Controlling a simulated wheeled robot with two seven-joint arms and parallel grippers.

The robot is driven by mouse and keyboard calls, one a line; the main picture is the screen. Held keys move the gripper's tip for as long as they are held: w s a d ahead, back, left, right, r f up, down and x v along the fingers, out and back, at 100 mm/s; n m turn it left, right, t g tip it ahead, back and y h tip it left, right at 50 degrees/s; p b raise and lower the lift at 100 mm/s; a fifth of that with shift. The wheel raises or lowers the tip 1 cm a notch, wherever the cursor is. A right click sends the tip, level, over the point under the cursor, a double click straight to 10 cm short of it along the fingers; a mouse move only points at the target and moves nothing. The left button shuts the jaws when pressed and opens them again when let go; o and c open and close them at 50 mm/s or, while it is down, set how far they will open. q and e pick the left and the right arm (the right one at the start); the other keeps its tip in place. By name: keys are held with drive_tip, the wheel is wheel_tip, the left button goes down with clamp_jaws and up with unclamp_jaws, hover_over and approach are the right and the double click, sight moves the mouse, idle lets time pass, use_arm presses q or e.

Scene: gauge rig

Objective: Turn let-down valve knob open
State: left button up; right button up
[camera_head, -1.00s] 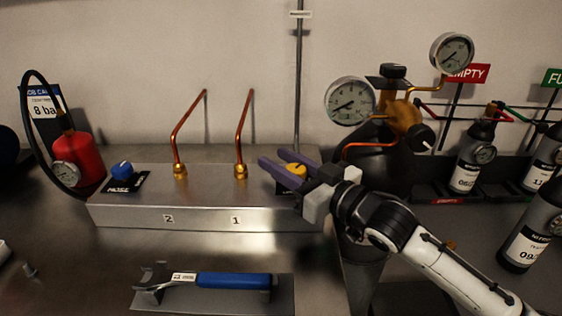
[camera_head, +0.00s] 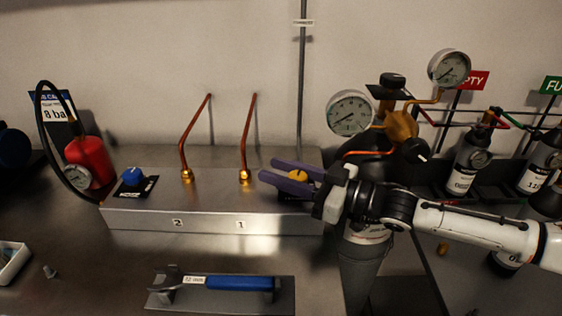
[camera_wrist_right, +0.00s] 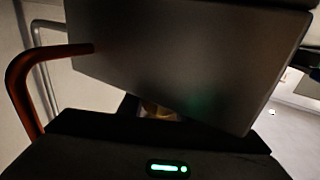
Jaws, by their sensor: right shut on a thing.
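The yellow valve knob (camera_head: 298,177) sits at the right end of the metal block (camera_head: 207,218) in the head view. My right gripper (camera_head: 268,169) reaches in from the right, and its two purple fingers are shut on the knob from either side. The knob's base and label are mostly hidden by the fingers. In the right wrist view a small yellowish bit of the knob (camera_wrist_right: 156,108) shows between the dark fingers. The exact angle of the knob cannot be read. My left gripper is not in view.
Two copper pipes (camera_head: 246,135) rise from the block. A blue knob (camera_head: 133,176) is at its left end. A red cylinder (camera_head: 92,160) stands left, gauges (camera_head: 350,113) and a regulator behind my gripper. A blue-handled wrench (camera_head: 240,283) lies in front. Bottles (camera_head: 466,165) stand right.

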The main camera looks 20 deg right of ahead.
drive_tip(key=shift+r+n+g+y+p, duration=0.25)
drive_tip(key=shift+n+g+y+p, duration=0.45)
drive_tip(key=shift+g+p, duration=0.15)
drive_tip(key=shift+s+a+f+n+g+p, duration=0.1)
drive_tip(key=shift+s+a+n+g+p, duration=0.1)
drive_tip(key=shift+n+g+p, duration=0.15)
drive_tip(key=shift+g+y, duration=0.3)
drive_tip(key=shift+y, duration=0.1)
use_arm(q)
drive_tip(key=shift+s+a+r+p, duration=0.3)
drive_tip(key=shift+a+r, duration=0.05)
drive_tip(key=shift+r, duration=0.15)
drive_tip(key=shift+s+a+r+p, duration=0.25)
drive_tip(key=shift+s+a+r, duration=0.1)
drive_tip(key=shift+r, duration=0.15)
use_arm(e)
drive_tip(key=shift+s+n+g+y, duration=0.2)
drive_tip(key=shift+n+g+y, duration=0.1)
drive_tip(key=shift+n+g, duration=0.3)
drive_tip(key=shift+o, duration=0.2)
drive_tip(key=shift+a+f, duration=0.1)
drive_tip(key=shift+c, duration=0.2)
drive_tip(key=o, duration=1.1)
drive_tip(key=shift+s, duration=0.1)
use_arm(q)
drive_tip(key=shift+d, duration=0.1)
